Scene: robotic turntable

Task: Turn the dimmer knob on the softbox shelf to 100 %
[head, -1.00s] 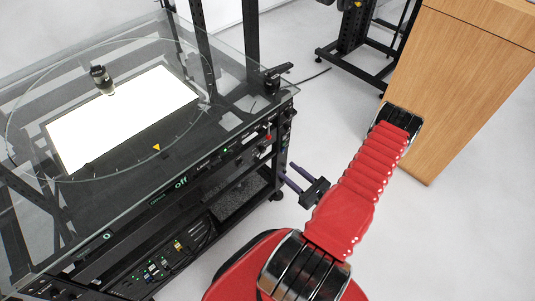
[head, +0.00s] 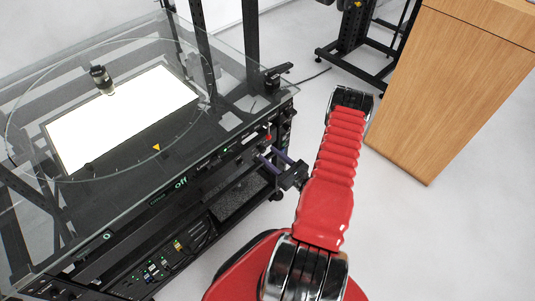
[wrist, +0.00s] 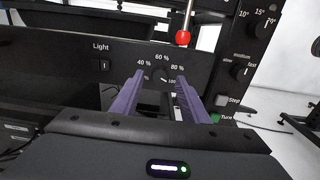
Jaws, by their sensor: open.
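The dimmer knob (wrist: 161,75) is a small dark round knob on the black front panel, below the 60 % mark in the wrist view. In the head view my gripper (head: 265,153) is at the turntable's front right; the knob is too small to make out there.
A red-tipped lever (wrist: 183,38) rises close above the right finger. A light switch (wrist: 103,65) sits left of the knob, a speed knob (wrist: 242,73) right. The glass turntable (head: 125,175) has a lit white panel (head: 120,115). A wooden cabinet (head: 450,90) stands at right.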

